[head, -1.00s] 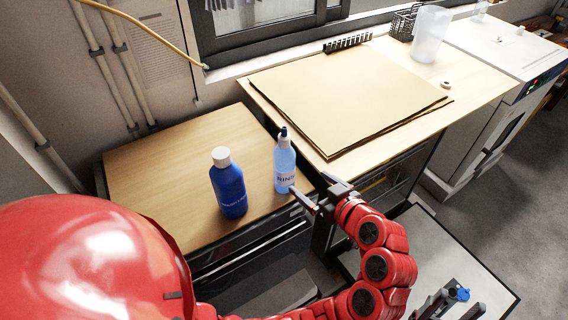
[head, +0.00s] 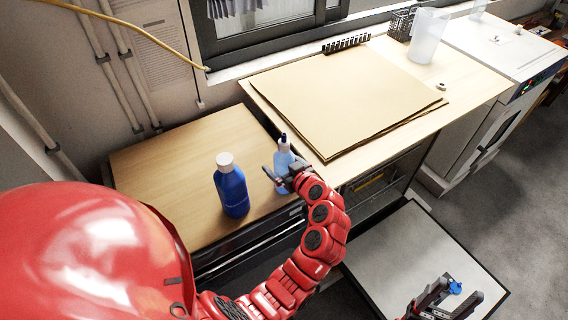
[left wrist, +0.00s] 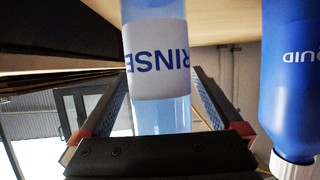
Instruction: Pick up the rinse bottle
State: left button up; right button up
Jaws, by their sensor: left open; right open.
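The rinse bottle (head: 283,158) is a clear light-blue bottle with a dark-tipped nozzle, upright on the wooden bench top. My left gripper (head: 282,174) is at this bottle and partly hides its lower half in the head view. In the left wrist view, the rinse bottle (left wrist: 160,60) appears upside down between my two open fingers, with its "RINSE" label facing me. A gap shows beside it, so the jaws are not shut on it. My right gripper (head: 444,300) is open at the lower right.
A dark blue bottle with a white cap (head: 231,188) stands just left of the rinse bottle. Brown flat sheets (head: 345,95) lie on the higher bench behind. A small blue item (head: 455,288) is by my right gripper, above a grey-topped surface (head: 395,250).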

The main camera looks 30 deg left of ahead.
pick_arm(q)
jog(key=shift+x, duration=0.8)
grip_shut()
